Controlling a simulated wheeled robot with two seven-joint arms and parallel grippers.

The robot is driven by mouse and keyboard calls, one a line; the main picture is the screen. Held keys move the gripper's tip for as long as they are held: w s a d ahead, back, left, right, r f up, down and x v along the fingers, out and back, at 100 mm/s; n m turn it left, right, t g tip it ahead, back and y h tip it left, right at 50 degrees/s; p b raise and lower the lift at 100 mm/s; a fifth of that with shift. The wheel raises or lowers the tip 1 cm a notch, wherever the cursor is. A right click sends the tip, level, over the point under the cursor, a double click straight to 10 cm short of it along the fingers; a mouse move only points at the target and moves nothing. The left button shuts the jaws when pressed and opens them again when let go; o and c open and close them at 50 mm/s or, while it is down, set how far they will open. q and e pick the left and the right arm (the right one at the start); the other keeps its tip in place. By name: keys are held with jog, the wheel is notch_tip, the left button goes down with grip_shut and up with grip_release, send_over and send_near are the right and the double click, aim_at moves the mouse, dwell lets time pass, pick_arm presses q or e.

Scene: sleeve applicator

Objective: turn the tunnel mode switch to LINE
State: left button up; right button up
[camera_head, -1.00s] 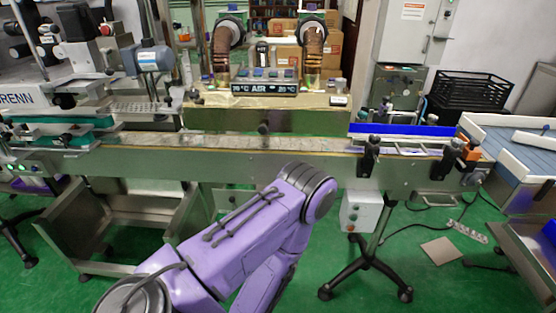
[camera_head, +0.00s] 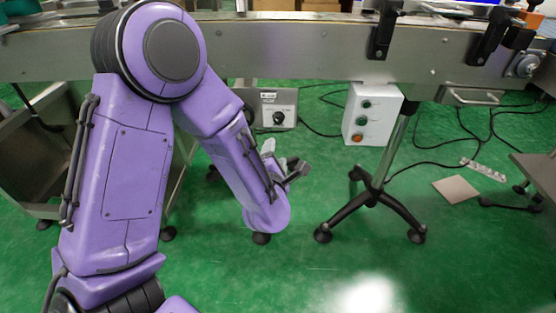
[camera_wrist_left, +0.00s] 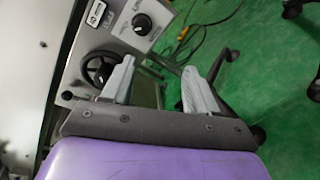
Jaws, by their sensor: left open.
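The tunnel mode switch appears to be the black rotary knob (camera_head: 278,118) on a small grey panel (camera_head: 268,97) under the conveyor. It also shows in the left wrist view as a black knob (camera_wrist_left: 142,24) on a light panel, whose markings are too small to read for certain. My left gripper (camera_head: 285,164) is below the panel in the head view. In the left wrist view its two grey fingers (camera_wrist_left: 159,70) are spread apart with nothing between them, and the knob is beyond the fingertips, not touched. My right gripper is not in view.
A white box with push buttons (camera_head: 371,114) hangs right of the panel, above a black stand (camera_head: 371,194). The conveyor side (camera_head: 270,50) runs above. A black handwheel (camera_wrist_left: 98,68) is close to the left finger. Cables lie on the green floor.

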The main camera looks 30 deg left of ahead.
aim_at(278, 121)
pick_arm(q)
jog(key=w+a+n+b, duration=0.1)
jog(key=w+a, duration=0.1)
jog(key=w, duration=0.1)
jog(key=w+a+r+n+y+b, duration=0.1)
jog(key=w+a, duration=0.1)
jog(key=w, duration=0.1)
jog(key=w+a+r+n+b, duration=0.1)
jog(key=w+n+b, duration=0.1)
jog(key=w, duration=0.2)
jog(key=shift+a+t+y, duration=0.3)
jog(key=shift+a+t, duration=0.1)
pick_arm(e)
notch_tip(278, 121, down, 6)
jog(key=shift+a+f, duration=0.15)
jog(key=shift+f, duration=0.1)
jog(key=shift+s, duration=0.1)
pick_arm(q)
jog(key=c, duration=1)
jog(key=shift+c, duration=0.2)
